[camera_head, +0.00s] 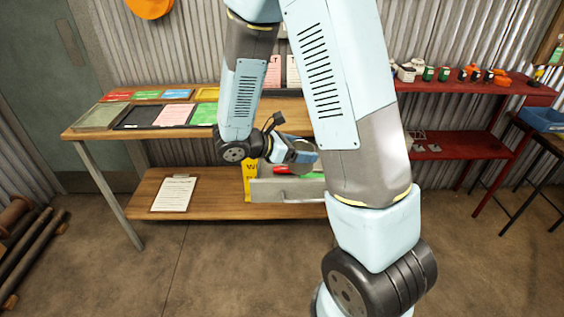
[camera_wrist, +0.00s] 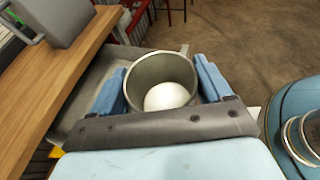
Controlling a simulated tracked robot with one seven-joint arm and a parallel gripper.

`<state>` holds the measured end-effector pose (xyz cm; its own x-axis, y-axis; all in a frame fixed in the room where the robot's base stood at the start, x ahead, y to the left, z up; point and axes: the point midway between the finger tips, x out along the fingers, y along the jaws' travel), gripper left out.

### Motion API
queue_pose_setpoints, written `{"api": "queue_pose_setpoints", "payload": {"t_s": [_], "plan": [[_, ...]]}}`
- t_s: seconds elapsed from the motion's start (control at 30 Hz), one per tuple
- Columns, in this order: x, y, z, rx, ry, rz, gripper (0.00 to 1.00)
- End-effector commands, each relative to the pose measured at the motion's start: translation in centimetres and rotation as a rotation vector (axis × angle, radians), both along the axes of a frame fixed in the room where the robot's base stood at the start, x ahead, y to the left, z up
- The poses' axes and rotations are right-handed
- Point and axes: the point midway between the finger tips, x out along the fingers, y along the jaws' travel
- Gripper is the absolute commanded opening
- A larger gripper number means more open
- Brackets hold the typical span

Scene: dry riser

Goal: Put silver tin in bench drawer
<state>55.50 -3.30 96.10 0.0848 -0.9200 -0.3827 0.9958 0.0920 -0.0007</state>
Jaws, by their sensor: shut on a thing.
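The silver tin (camera_wrist: 145,72) is open-topped and sits between the two blue fingers of my gripper (camera_wrist: 163,66), which are shut on its sides. A white rounded thing (camera_wrist: 170,97) shows inside it. In the head view my gripper (camera_head: 303,152) and the tin (camera_head: 304,160) are just above the grey bench drawer (camera_head: 285,191), which is pulled out. The drawer's grey floor and wall also show beneath the tin in the wrist view (camera_wrist: 82,97). I cannot tell whether the tin touches the drawer. My arm hides part of the drawer's right side.
The drawer holds a red thing (camera_head: 285,170) and something green. The wooden bench (camera_head: 105,122) carries coloured cards and trays, with a clipboard (camera_head: 174,193) on its lower shelf. Red shelving (camera_head: 470,143) with small containers stands right. The floor in front is clear.

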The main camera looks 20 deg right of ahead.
Motion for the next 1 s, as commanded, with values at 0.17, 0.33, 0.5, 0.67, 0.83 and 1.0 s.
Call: {"api": "queue_pose_setpoints", "payload": {"t_s": [0.17,0.33,0.5,0.67,0.83,1.0], "plan": [[3.1,0.7,-1.6,0.000,0.001,-0.013,0.48],[6.1,1.8,-3.0,0.000,0.000,-0.017,0.48],[7.8,2.5,-5.2,0.000,0.003,-0.017,0.48],[9.2,3.2,-7.1,0.000,0.001,-0.017,0.48],[10.1,3.6,-8.2,0.000,0.000,-0.015,0.48],[10.5,3.7,-8.7,0.000,0.001,-0.016,0.48]]}}
